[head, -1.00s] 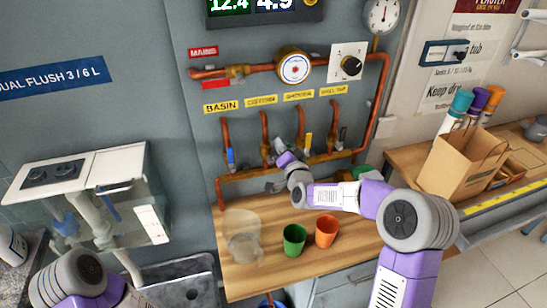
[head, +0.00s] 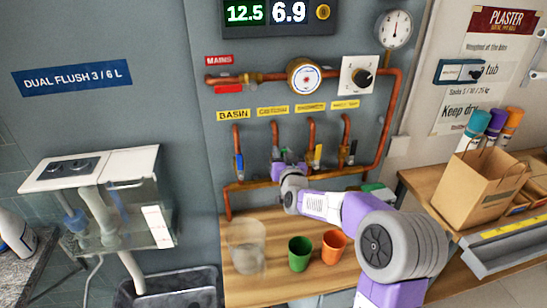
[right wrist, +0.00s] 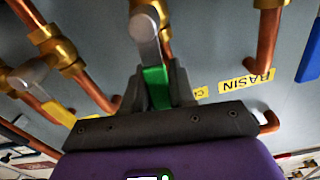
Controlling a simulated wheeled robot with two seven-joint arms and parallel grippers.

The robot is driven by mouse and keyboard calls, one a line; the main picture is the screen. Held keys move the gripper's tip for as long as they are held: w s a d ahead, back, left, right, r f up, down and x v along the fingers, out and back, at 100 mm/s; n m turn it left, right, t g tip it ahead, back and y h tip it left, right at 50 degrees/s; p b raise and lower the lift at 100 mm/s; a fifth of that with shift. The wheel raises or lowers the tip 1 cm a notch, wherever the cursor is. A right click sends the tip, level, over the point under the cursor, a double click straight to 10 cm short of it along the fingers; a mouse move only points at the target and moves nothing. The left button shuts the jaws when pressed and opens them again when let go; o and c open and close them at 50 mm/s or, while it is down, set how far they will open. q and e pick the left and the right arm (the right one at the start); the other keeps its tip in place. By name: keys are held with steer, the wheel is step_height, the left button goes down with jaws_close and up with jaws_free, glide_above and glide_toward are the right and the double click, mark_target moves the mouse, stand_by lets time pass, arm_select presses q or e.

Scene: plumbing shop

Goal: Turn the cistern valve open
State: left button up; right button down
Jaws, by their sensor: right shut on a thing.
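The cistern valve is the second from the left on the copper manifold, under the yellow cistern label (head: 273,111). In the right wrist view its grey lever (right wrist: 145,32) has a green grip (right wrist: 155,76). My right gripper (right wrist: 157,80) is shut on that green grip, with its dark fingers on either side. In the head view my right gripper (head: 279,166) is at the valve and hides most of its lever. The clear-walled cistern (head: 162,228) with a white lid stands at the left. My left gripper is not in view.
The blue basin lever (head: 239,165) hangs close on the left, the yellow-handled valve (head: 318,154) close on the right. A clear jug (head: 246,246), a green cup (head: 300,253) and an orange cup (head: 334,247) stand on the bench below.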

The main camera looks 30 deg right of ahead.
stand_by(0.3)
steer(key=c, duration=1)
jaws_free()
steer(key=shift+a, duration=0.1)
steer(key=shift+v, duration=3.75)
